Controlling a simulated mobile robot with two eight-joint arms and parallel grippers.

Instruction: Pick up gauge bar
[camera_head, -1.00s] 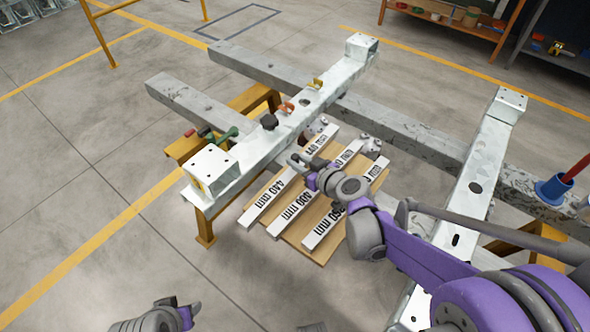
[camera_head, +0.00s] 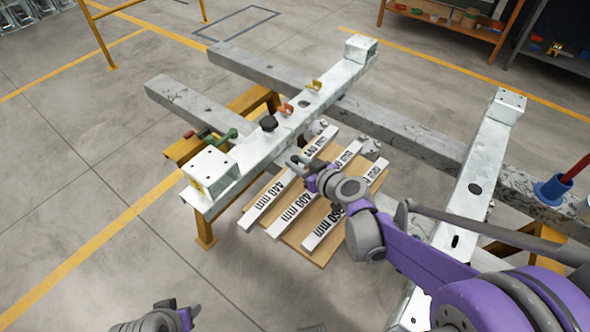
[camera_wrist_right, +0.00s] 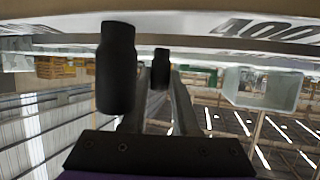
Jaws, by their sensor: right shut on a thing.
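Three pale gauge bars with black size labels are near a wooden board (camera_head: 318,258). The 440 mm bar (camera_head: 262,208) is leftmost, the 400 mm bar (camera_head: 283,213) is in the middle, and the 360 mm bar (camera_head: 320,232) is at right. My right gripper (camera_head: 298,162) is shut on the 440 mm bar, near its middle, just above the board. In the right wrist view the fingers (camera_wrist_right: 140,62) reach up to a bar, and a "400" label (camera_wrist_right: 265,29) shows. My left gripper (camera_head: 180,315) is at the bottom edge; its jaws cannot be made out.
A galvanised beam (camera_head: 325,98) with clamps and a knob runs beside the bars at left. Another upright-ended beam (camera_head: 468,190) stands at right. Long grey rails (camera_head: 410,133) cross behind. A blue cup-like part (camera_head: 552,190) sits at far right. Floor at left is open.

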